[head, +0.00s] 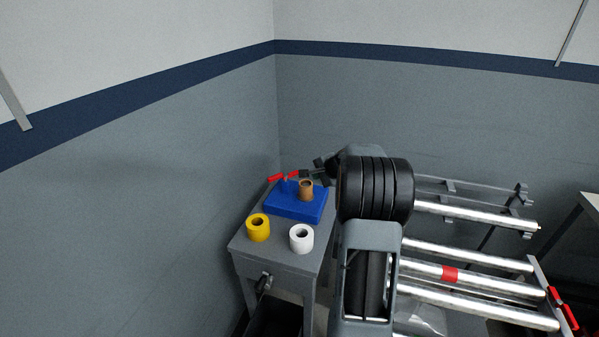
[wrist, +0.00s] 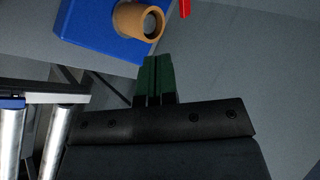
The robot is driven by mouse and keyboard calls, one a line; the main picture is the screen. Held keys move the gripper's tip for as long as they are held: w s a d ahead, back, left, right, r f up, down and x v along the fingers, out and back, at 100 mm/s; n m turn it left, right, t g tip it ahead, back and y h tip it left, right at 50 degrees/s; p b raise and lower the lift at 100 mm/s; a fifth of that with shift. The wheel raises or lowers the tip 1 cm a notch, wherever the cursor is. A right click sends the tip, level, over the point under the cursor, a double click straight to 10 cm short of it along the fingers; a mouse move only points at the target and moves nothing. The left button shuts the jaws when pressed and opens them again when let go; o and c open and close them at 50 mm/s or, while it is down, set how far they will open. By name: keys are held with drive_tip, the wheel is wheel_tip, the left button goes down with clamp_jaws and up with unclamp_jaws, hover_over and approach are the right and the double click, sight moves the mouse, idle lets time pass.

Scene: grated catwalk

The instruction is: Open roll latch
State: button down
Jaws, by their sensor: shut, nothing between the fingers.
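A blue base (head: 290,207) stands on the small grey table and holds a brown roll (head: 306,190). A red lever (head: 275,178) shows at the base's back left. My gripper (head: 303,174) is shut and empty, behind the brown roll and near the red lever's right end in the head view. I cannot tell whether they touch. In the wrist view the green fingertips (wrist: 154,62) are together, just below the blue base (wrist: 88,28) and brown roll (wrist: 137,20). Only the tip of the red lever (wrist: 185,8) shows at the top edge, apart from the fingertips.
A yellow roll (head: 258,228) and a white roll (head: 301,238) stand at the grey table's (head: 275,258) front. A rack with metal rollers (head: 470,292) and red end pieces (head: 565,310) is at right. Grey walls (head: 140,200) meet behind the table.

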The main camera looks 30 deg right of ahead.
sight(301, 182)
drive_tip(key=x, duration=0.9)
drive_tip(key=shift+p, duration=0.4)
drive_tip(key=w+p, duration=0.1)
drive_tip(key=w, duration=0.2)
drive_tip(key=shift+a+f, duration=0.1)
drive_tip(key=shift+w+f+p, duration=0.1)
drive_tip(key=shift+w+p, duration=0.3)
drive_tip(key=shift+w, duration=0.25)
